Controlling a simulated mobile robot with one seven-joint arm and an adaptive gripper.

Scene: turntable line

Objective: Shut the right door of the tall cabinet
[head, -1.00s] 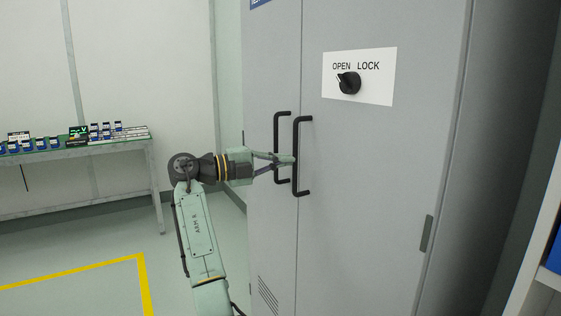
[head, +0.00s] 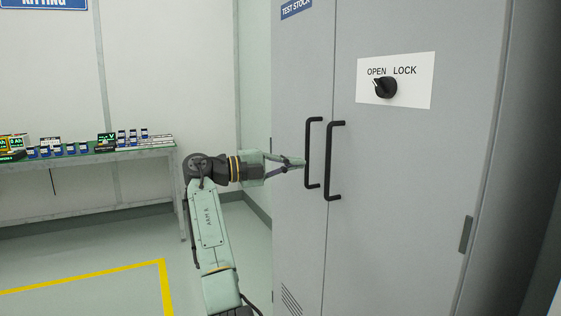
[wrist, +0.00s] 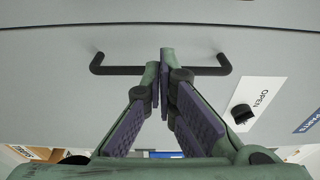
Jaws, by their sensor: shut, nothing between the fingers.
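The tall grey cabinet's right door (head: 410,190) stands level with the left door (head: 302,80); only a thin seam shows between them. Each door has a black bar handle by the seam: the right handle (head: 329,160) and the left handle (head: 310,155). My gripper (head: 303,163) is shut and empty. In the head view its tips appear beside the left handle. In the wrist view my gripper (wrist: 160,55) overlaps the middle of the right door's handle (wrist: 115,70); contact cannot be told. The OPEN/LOCK knob (head: 386,88) sits on the right door, pointing toward OPEN.
A bench (head: 120,155) with small boxes and devices stands along the wall at left. A yellow line (head: 90,275) marks the floor there, and the floor in front is clear. A dark vent (head: 290,299) sits low on the left door.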

